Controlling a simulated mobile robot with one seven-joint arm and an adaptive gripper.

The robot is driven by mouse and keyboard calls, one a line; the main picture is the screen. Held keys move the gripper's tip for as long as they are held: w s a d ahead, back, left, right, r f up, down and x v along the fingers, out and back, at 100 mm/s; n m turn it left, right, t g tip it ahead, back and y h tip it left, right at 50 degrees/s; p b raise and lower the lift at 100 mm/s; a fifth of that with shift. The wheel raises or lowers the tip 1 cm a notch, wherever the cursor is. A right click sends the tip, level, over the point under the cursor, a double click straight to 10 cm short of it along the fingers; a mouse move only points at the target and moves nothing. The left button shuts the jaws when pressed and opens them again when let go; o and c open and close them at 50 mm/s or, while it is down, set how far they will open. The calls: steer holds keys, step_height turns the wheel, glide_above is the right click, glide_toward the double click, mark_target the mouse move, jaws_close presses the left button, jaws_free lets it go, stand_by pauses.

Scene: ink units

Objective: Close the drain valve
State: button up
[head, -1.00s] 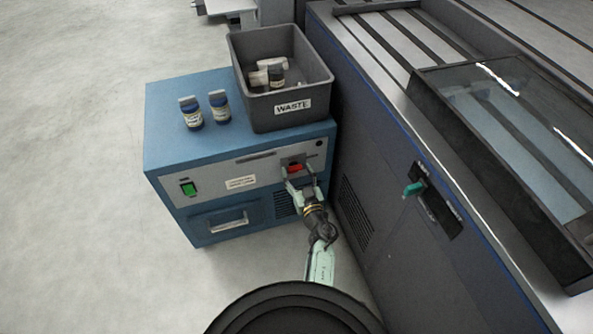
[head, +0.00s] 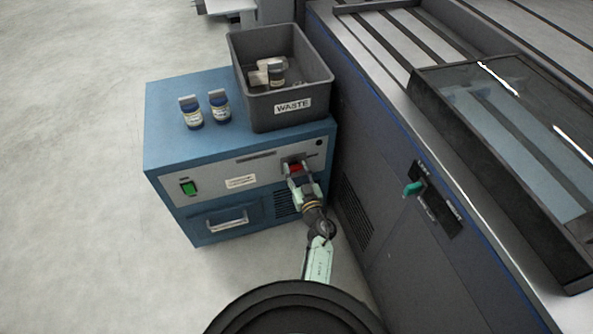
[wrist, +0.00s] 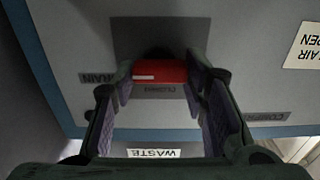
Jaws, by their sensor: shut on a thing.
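The drain valve's red handle (head: 295,168) is on the grey front panel of a blue cabinet, at its upper right. In the wrist view the red handle (wrist: 160,71) lies crosswise, with white markings, between my two fingers. My gripper (head: 298,176) reaches up to it from below and covers part of it. The gripper (wrist: 158,84) is shut on the handle, one finger pad at each end. Upside-down labels, one ending in "RAIN" (wrist: 98,77) and one that seems to read "CLOSED" (wrist: 160,90), sit beside it.
The blue cabinet (head: 165,120) carries two small bottles (head: 192,112) and a grey WASTE bin (head: 250,105) with bottles inside. A large grey machine (head: 375,160) with a teal handle (head: 412,188) stands close on the right.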

steer(key=c, duration=0.3)
steer(key=shift+c, duration=0.2)
steer(key=shift+n, duration=0.4)
steer(key=n, duration=0.2)
steer(key=shift+n, duration=0.3)
steer(key=n+b, duration=0.1)
steer(key=n, duration=0.4)
steer(key=shift+a+f+n, duration=0.1)
steer(key=shift+n, duration=0.2)
steer(key=n+b, duration=0.1)
steer(key=n, duration=0.3)
steer(key=shift+n, duration=0.3)
steer(key=n+b, duration=0.1)
steer(key=n, duration=0.3)
steer(key=shift+a+f, duration=0.1)
steer(key=shift+n, duration=0.3)
